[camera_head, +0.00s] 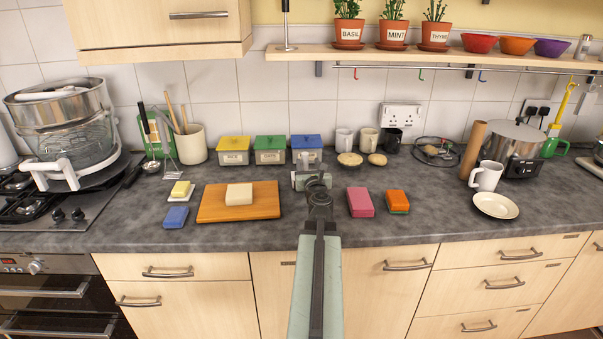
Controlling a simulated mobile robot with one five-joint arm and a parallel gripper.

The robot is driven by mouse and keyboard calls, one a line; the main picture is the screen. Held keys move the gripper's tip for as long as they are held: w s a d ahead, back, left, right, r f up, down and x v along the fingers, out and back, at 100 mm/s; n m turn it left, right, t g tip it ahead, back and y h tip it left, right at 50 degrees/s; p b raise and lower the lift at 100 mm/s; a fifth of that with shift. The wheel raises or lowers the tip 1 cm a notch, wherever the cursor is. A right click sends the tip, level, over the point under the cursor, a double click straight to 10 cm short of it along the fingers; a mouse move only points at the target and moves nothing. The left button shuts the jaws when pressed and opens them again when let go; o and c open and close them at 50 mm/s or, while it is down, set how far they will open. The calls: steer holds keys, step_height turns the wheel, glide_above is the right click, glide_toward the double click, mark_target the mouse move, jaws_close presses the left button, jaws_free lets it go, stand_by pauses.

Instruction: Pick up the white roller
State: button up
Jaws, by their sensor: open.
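I cannot make out a white roller for certain in the head view. My gripper (311,178) is open above the middle of the grey worktop (340,231), in front of the blue-lidded box. My arm hides part of the worktop below it. A cream block (239,194) lies on a wooden board (211,209) to the left of my gripper. A brown upright cylinder (472,150) stands at the right beside a steel pot. A white rounded shape at the far left edge (6,150) is cut off, and I cannot tell what it is.
Pink (360,202) and orange (397,201) blocks lie right of my gripper. A white mug (486,176) and plate (496,205) are farther right. Lidded boxes (270,150) and several mugs line the back. A shelf (455,54) overhangs. The front worktop strip is clear.

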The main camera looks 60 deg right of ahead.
steer(key=x, duration=0.6)
steer(key=shift+w+a, duration=0.15)
steer(key=shift+w, duration=0.1)
steer(key=shift+a, duration=0.1)
jaws_close()
